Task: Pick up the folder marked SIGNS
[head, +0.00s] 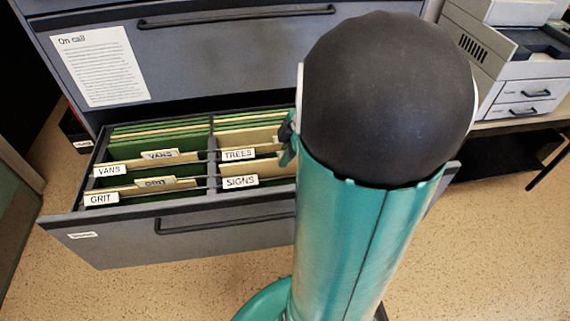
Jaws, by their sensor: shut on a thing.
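The open drawer (190,250) holds green hanging pockets and tan folders in two columns. A white label reading SIGNS (240,182) stands at the front of the right column. Tan folder edges (262,168) show just behind it and run right until my arm covers them. No tan folder tab reading SIGNS shows. My teal arm with its black rounded joint stands over the drawer's right part. A small dark and teal piece of mine juts out at its left edge. My gripper's fingers and anything between them are hidden behind the arm.
Labels TREES (238,154), VANS (109,170) and GRIT (101,198) mark the other pockets. A closed drawer (215,50) with a paper notice (100,68) is above. A grey machine (510,70) stands on a shelf at right. Speckled floor is clear in front.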

